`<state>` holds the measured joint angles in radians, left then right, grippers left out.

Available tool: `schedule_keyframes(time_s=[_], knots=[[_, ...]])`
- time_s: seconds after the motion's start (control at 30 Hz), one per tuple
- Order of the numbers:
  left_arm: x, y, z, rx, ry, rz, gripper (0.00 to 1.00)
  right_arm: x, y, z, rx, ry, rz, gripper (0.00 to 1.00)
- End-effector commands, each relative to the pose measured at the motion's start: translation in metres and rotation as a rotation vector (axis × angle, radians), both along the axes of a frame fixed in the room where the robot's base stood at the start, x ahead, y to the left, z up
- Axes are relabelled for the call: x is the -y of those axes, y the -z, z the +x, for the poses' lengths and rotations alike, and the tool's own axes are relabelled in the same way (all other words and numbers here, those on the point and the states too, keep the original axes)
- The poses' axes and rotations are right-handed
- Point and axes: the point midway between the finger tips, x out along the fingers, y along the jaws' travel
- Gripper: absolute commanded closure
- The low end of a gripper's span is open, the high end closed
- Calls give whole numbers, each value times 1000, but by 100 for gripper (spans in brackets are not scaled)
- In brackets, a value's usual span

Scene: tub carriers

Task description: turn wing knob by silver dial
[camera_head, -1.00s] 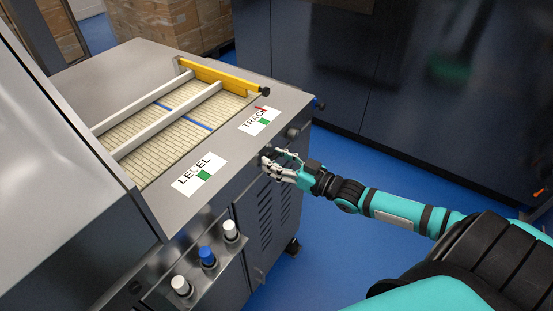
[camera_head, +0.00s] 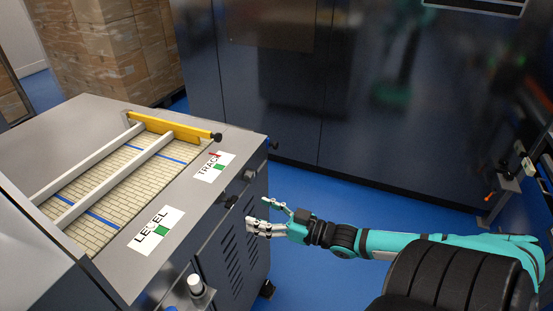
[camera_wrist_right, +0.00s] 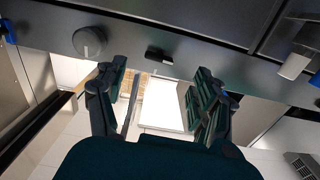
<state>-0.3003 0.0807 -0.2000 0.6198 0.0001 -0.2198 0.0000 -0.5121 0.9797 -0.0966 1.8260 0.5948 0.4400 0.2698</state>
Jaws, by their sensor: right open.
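The wing knob (camera_wrist_right: 159,55), a small dark bar-shaped handle, sits on the machine's grey front panel. In the head view it is a small dark shape (camera_head: 230,201) on the front edge below the printed labels. The silver dial (camera_wrist_right: 89,41), round and grey, is left of it in the wrist view and farther along the edge in the head view (camera_head: 248,175). My right gripper (camera_head: 258,214) is open and empty, a little off the panel. In the wrist view its fingers (camera_wrist_right: 160,72) stand apart on either side of the wing knob, not touching it. My left gripper is not in view.
White and blue push knobs (camera_wrist_right: 297,62) stick out at the right in the wrist view; a white one (camera_head: 197,287) shows in the head view. A dark cabinet (camera_head: 300,90) stands behind. Blue floor (camera_head: 330,195) lies free between cabinet and machine.

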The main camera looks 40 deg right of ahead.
Motion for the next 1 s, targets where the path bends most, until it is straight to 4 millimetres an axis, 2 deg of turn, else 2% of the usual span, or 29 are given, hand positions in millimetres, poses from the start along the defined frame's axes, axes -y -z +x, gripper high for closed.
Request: schedule_keyframes(time_s=[0.1,0.33,1.0], knots=[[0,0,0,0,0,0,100,7,1,-19,-4,0,0,31],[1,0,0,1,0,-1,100,15,1,-37,-1,1,1,31],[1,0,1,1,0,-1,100,17,1,-40,0,2,0,31]])
